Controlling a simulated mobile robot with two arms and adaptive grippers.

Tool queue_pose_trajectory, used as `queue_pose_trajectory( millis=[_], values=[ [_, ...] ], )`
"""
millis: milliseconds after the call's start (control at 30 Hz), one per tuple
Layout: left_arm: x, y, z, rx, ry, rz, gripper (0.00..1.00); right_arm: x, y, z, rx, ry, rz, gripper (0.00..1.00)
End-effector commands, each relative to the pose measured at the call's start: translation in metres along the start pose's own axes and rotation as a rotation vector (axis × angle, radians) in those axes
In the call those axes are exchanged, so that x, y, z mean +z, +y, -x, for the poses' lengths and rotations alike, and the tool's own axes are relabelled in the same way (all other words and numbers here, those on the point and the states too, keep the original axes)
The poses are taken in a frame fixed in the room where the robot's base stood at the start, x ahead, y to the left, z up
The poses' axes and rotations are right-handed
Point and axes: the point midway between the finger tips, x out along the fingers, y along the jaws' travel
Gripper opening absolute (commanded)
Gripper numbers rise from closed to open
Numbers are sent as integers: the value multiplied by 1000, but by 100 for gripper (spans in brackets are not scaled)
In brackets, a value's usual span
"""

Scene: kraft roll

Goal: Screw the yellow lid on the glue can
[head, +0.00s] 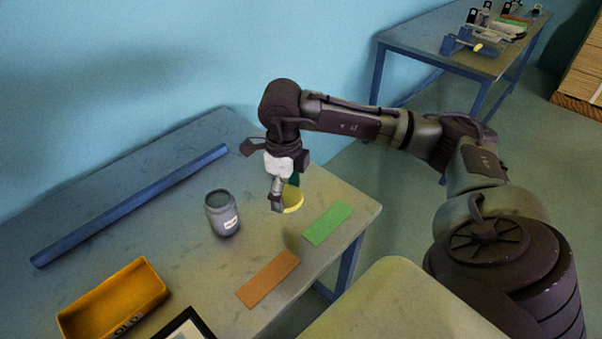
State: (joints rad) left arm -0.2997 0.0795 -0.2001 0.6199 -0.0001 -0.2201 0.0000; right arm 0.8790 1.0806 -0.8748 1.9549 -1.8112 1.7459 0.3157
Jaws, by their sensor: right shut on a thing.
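The glue can (222,213) is a grey can with a white label, standing upright on the table, its top without a lid. The yellow lid (293,199) is to the right of the can, at my right gripper (279,198). My right gripper points down and is shut on the lid; its fingers hide part of it. I cannot tell how high the lid is above the table. My left gripper is not in view.
An orange bin (114,299), an orange strip (268,279), a green strip (327,223) and a long blue bar (130,205) lie on the table (160,235). A dark-framed item (186,327) is at the bottom edge. A second table (420,36) with tools stands far right.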

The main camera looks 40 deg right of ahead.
Motion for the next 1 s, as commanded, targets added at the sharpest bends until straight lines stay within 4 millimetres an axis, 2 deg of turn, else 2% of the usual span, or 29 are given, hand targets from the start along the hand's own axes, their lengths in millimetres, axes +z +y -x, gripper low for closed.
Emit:
queue_pose_trajectory(
  millis=[100,600,700,800,1000],
  values=[
    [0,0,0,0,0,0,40,4,24,0,1,-2,402,57],
    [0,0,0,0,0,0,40,0,112,3,-14,8,2093,57],
    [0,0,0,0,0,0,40,-2,124,3,-16,13,2353,57],
    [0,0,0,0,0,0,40,-4,132,4,-19,18,2542,57],
    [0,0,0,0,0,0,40,-6,139,4,-21,23,2708,57]
  ],
)
